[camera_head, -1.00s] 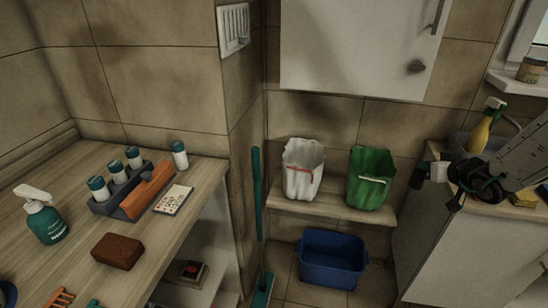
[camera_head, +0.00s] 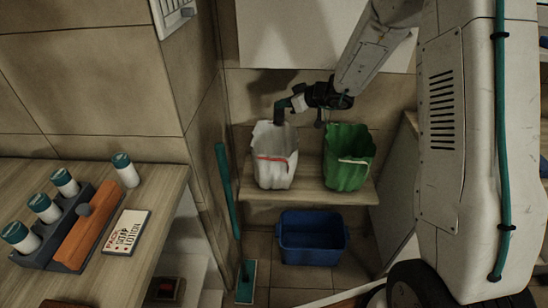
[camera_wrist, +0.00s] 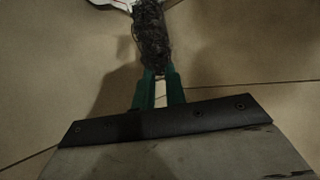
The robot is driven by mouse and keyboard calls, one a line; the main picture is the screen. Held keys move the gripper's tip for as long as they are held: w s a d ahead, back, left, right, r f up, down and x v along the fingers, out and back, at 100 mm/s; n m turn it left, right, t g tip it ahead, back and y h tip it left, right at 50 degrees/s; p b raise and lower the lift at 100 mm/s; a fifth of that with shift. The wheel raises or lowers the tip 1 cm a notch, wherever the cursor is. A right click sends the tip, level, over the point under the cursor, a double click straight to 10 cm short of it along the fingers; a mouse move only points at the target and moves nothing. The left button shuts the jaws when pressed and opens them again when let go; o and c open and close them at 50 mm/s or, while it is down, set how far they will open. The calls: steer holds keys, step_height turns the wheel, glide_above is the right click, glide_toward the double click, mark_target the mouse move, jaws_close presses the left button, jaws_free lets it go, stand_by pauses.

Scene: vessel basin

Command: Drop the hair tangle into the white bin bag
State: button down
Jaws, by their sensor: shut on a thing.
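The white bin bag (camera_head: 275,172) stands open on the wooden shelf in the head view, with a red tie across its front. My gripper (camera_head: 283,105) is over the bag's mouth, pointing down. In the wrist view its teal fingers (camera_wrist: 158,92) are shut on the hair tangle (camera_wrist: 151,38), a dark grey matted clump. In the head view the hair tangle (camera_head: 279,115) is a small dark shape just above the bag's rim. A white edge shows beyond the clump in the wrist view; I cannot tell for sure if it is the bag.
A green bag (camera_head: 348,160) stands just right of the white one on the shelf (camera_head: 308,192). A blue tub (camera_head: 312,240) is on the floor below. A teal pole (camera_head: 228,190) leans at the left. The counter (camera_head: 160,205) with bottles is at the left.

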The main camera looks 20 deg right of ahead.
steer(key=shift+f, duration=2.9)
steer(key=c, duration=1.4)
jaws_free()
steer(key=shift+o, duration=0.2)
glide_toward(283, 118)
steer(key=shift+w+a+f, duration=0.35)
steer(key=shift+w+a, duration=0.05)
steer(key=shift+w, duration=0.1)
